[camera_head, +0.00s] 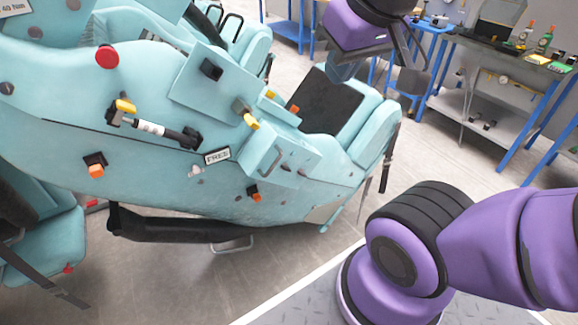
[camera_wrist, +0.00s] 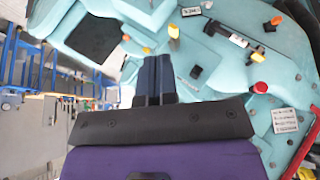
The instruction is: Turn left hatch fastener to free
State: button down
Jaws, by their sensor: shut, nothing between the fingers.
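The teal coaster car (camera_head: 60,120) fills the left of the head view. A sloped hatch-like panel (camera_head: 195,90) with a black square block is on its side. A yellow-tipped fastener (camera_head: 250,120) stands at the panel's lower right edge, and another yellow-tipped lever (camera_head: 125,105) is further left. I cannot tell which is the left hatch fastener. A white label reading FREE (camera_head: 217,156) is below the panel. My gripper (camera_head: 342,70) is above the seat, right of the panel and apart from the fasteners. In the wrist view its dark fingers (camera_wrist: 153,80) are together and empty.
A black-padded seat (camera_head: 328,104) is under my gripper. A black-and-white cylinder (camera_head: 160,130), several orange knobs and a red button (camera_head: 107,56) project from the car's side. Workbenches with tools (camera_head: 490,45) stand at the back right. Grey floor (camera_head: 350,165) is open beside the car.

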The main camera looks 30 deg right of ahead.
aim_at(284, 166)
jog(key=k+l, duration=0.25)
jog(key=k, duration=0.15)
jog(key=k+l, duration=0.3)
jog(key=k, duration=0.15)
jog(key=j+z, duration=0.05)
